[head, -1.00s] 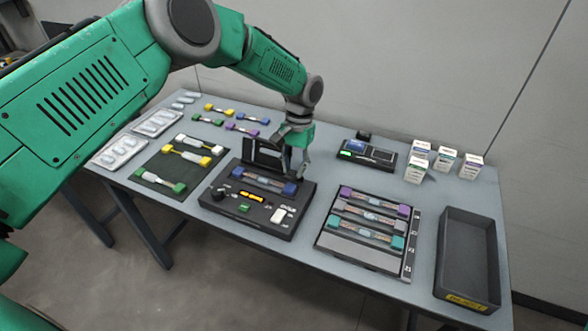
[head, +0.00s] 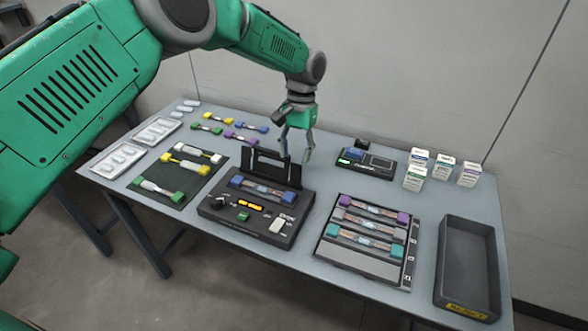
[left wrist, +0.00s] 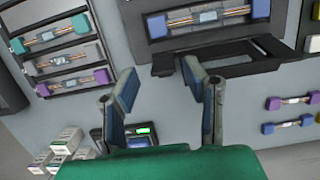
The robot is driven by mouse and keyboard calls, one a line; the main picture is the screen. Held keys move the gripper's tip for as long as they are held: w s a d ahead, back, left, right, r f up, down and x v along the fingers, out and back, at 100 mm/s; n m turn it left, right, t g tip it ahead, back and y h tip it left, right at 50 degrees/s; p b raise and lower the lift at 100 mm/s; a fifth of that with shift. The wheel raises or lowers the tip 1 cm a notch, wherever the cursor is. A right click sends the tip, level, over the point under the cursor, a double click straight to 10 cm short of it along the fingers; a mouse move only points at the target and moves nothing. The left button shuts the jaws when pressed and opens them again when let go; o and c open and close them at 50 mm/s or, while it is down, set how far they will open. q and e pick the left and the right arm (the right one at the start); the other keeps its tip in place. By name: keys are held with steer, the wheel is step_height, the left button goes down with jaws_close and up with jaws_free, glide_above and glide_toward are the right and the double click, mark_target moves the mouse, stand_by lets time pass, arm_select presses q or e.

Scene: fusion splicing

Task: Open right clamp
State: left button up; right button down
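The fusion splicer (head: 256,222) is a black box with a knob, a lit orange display and buttons. A blue-ended fiber piece (head: 262,187) lies across its bed. Black frame-like clamp flaps stand raised along its back edge, the right clamp (head: 294,174) at the right end; they also show below the splicer bed in the left wrist view (left wrist: 235,60). My left gripper (head: 296,157) is open and empty, just behind and above the raised right flap. Its two fingers are well apart in the left wrist view (left wrist: 158,84). My right gripper is not in view.
A rack (head: 325,254) with several fiber pieces is right of the splicer, then an empty dark reject bin (head: 470,275). A small device with a green screen (head: 366,162) and several white boxes (head: 417,172) stand behind. A dark mat (head: 160,196) is left.

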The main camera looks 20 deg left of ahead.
mark_target(297, 169)
arm_select(q)
steer(key=v, duration=0.5)
stand_by(0.3)
